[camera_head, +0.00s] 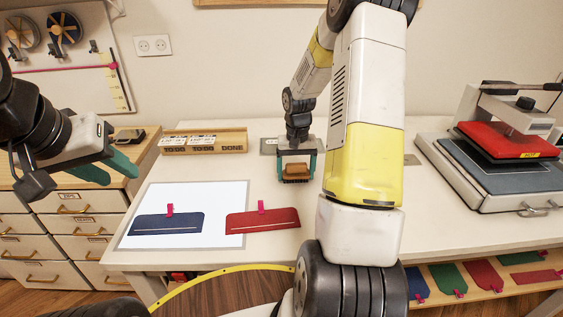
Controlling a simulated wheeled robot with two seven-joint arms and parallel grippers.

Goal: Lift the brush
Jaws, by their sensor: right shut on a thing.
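The brush (297,171) is a small brown block with a darker lower edge, near the middle of the white table. My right gripper (297,168) reaches down from above, its green fingers on either side of the brush, shut on it. Whether the brush touches the table or hangs just above it I cannot tell. My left gripper (118,168) is at the left, in front of the drawers and away from the table's objects. Its green fingers are apart and empty.
A white mat (190,196) holds a dark blue piece (166,224); a red piece (262,221) lies beside it. A wooden tray with labels (203,142) stands at the back. A heat press (500,150) fills the right side. Drawers (68,222) stand at left.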

